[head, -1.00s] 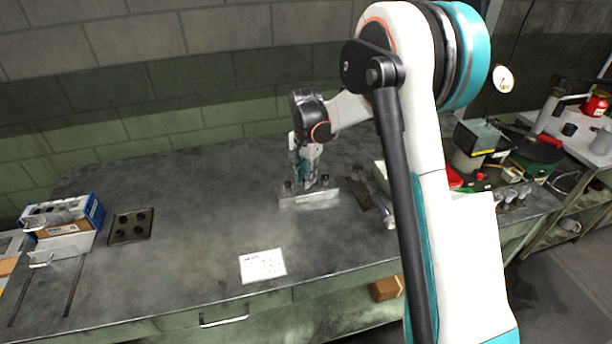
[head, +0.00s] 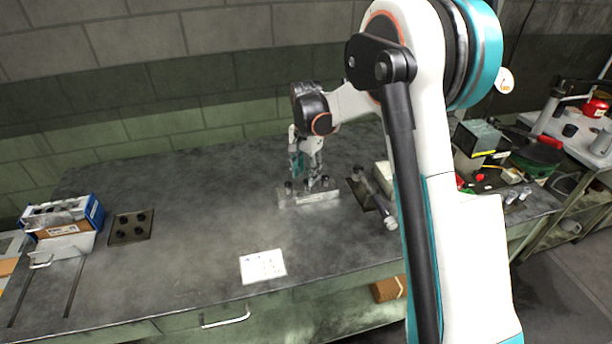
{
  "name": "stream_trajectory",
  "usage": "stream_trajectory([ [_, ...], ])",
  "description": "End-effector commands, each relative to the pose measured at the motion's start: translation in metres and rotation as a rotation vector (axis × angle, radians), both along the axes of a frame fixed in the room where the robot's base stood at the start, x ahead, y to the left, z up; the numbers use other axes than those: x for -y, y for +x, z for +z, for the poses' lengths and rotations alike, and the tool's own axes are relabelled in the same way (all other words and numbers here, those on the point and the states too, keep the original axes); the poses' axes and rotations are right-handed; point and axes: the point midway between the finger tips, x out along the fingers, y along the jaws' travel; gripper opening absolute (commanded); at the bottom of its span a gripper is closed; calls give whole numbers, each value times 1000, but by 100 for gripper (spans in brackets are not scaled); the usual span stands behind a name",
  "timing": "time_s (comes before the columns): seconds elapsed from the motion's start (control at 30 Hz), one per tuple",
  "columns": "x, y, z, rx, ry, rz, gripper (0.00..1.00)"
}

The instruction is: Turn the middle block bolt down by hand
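The metal block (head: 308,199) lies on the bench at the middle back. Dark bolt heads stand up from it: one at its left end (head: 289,187), and another at its right end (head: 325,181). The middle bolt is hard to make out beside my gripper. My gripper (head: 307,182) points down over the middle of the block, its fingertips at or just above the top face. The fingers are small and dark here, and I cannot tell whether they touch or hold a bolt.
A dark plate (head: 361,194) and a grey metal cylinder (head: 386,212) lie right of the block, near my arm. A white paper (head: 263,266) lies in front. A holed dark plate (head: 131,227) and a blue box (head: 65,216) are at the left. The bench between is clear.

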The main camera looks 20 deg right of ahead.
Motion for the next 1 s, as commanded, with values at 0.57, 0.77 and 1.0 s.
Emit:
stream_trajectory([
  [0.57,0,1,95,1,1,0,40],
  [0.77,0,1,99,1,1,0,40],
  [1.0,0,0,99,0,0,12,40],
])
